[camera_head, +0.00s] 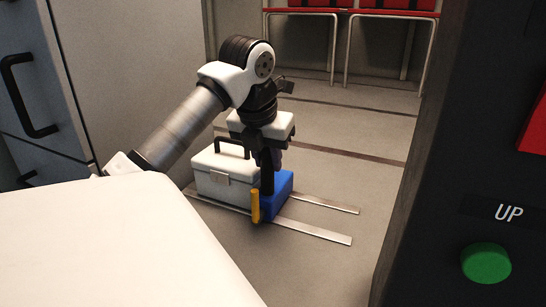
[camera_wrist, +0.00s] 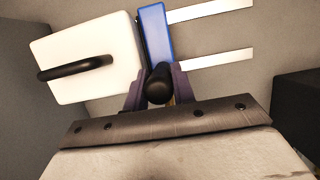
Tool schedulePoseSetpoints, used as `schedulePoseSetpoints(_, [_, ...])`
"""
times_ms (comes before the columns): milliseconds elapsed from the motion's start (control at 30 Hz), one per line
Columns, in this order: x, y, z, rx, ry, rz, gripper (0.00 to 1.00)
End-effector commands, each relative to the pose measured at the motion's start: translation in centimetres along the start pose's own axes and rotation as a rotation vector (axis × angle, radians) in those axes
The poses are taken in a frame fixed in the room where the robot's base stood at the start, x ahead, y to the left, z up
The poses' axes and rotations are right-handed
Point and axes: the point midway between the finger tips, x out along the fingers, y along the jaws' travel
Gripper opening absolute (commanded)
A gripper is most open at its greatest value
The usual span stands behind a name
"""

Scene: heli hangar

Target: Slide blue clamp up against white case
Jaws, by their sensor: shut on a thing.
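The white case (camera_head: 225,172) stands on the floor across two metal strips, with a dark handle on its lid. It also shows in the wrist view (camera_wrist: 92,75). The blue clamp (camera_head: 281,190), with a yellow part at its front, sits upright on the strips just right of the case. The clamp also shows in the wrist view (camera_wrist: 156,38), close along the case's right side; whether they touch I cannot tell. My gripper (camera_head: 268,160) is above the clamp, shut on its dark upright handle. In the wrist view the purple fingers (camera_wrist: 156,92) flank this rounded black handle.
The metal strips (camera_head: 320,230) run on to the right of the clamp, with bare floor around them. A grey cabinet (camera_head: 130,80) stands behind left. A dark panel with a green button (camera_head: 486,263) is at right. A red bench (camera_head: 350,12) is at the back.

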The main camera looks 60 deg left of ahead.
Motion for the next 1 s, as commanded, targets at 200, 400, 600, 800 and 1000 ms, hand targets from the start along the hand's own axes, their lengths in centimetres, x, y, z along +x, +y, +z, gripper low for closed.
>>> schedulePoseSetpoints(200, [-0.1,1.2,0.0,-0.003,0.001,0.002,0.03])
schedulePoseSetpoints(400, [-0.1,2.2,0.0,-0.003,0.001,0.002,0.03])
schedulePoseSetpoints(600, [-0.1,3.2,0.0,-0.003,0.001,0.002,0.03])
schedulePoseSetpoints(800, [-0.1,4.2,0.0,-0.004,0.0,0.002,0.03])
schedulePoseSetpoints(1000, [0.0,4.4,0.0,-0.001,0.0,0.002,0.44])
